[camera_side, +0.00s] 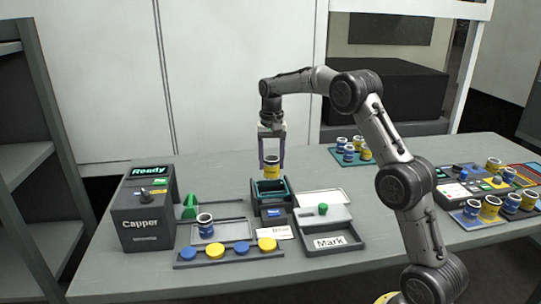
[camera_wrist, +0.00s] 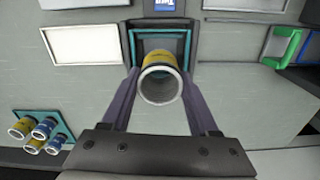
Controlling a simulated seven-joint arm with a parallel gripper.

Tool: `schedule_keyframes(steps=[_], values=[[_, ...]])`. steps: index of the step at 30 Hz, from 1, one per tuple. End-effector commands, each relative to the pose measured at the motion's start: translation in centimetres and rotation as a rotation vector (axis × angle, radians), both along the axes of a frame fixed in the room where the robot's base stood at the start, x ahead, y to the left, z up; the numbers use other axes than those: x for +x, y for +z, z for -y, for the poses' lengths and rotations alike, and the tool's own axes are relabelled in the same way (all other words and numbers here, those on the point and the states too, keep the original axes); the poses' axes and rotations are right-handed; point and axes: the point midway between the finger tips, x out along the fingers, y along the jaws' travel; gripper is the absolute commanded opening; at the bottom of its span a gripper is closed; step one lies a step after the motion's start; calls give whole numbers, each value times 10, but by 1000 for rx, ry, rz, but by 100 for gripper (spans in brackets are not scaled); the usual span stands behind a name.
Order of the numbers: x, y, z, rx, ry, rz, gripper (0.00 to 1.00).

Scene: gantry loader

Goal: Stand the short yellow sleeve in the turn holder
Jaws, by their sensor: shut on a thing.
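My gripper (camera_side: 272,162) is shut on a yellow sleeve (camera_side: 272,171) with pale rims, held upright. The wrist view shows the sleeve (camera_wrist: 160,82) between the two purple fingers, its open end facing the camera. The turn holder, a dark box with a teal square rim (camera_side: 257,185) and a blue label, is directly below in the side view. In the wrist view the sleeve overlaps the near part of the teal rim (camera_wrist: 186,45). The sleeve's lower end looks close to the holder's opening; I cannot tell the exact gap.
The Capper (camera_side: 140,225), reading "Ready", stands at left. A blue sleeve (camera_side: 205,227) stands in a grey tray; yellow and blue caps (camera_side: 214,249) line the front strip. The Mark station (camera_side: 330,242) is right of the holder. Several sleeves stand on a teal mat (camera_side: 340,160) behind.

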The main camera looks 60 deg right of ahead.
Motion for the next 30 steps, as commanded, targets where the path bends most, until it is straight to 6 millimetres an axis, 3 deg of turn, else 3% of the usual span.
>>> schedule_keyframes(steps=[18,30], values=[[0,-53,0,0,0,0,0],[0,-65,0,-1,0,2,0]])
